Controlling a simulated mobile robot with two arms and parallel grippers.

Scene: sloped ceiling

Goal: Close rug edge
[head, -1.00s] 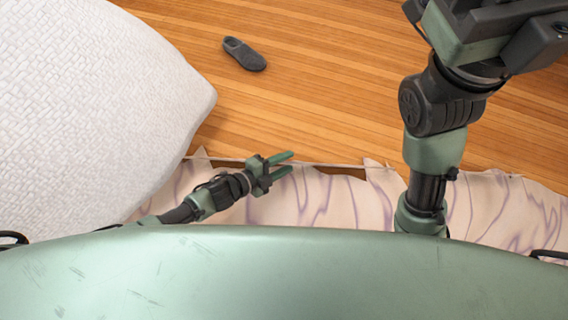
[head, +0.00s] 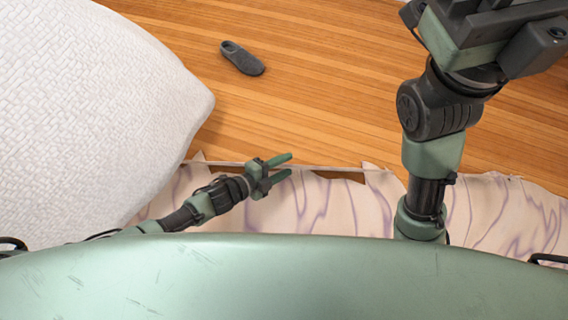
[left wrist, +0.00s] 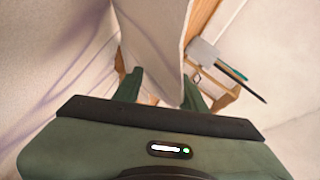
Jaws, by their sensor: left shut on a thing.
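The rug (head: 330,205), pale pink with purple wavy lines and a ragged edge, lies across the floor just ahead of my body. My left gripper (head: 290,164) is at its far edge, near the white quilted surface. In the left wrist view, a pale fold of the rug (left wrist: 150,35) stands up between the two fingers of my left gripper (left wrist: 160,82), which is shut on it. My right arm reaches up past the top right corner; its fingers are out of view.
A white quilted surface (head: 90,110), like a bed, fills the left side. A dark slipper (head: 242,58) lies on the wooden floor (head: 310,100), which is otherwise clear. A wooden piece of furniture (left wrist: 215,85) shows beyond the fingers in the left wrist view.

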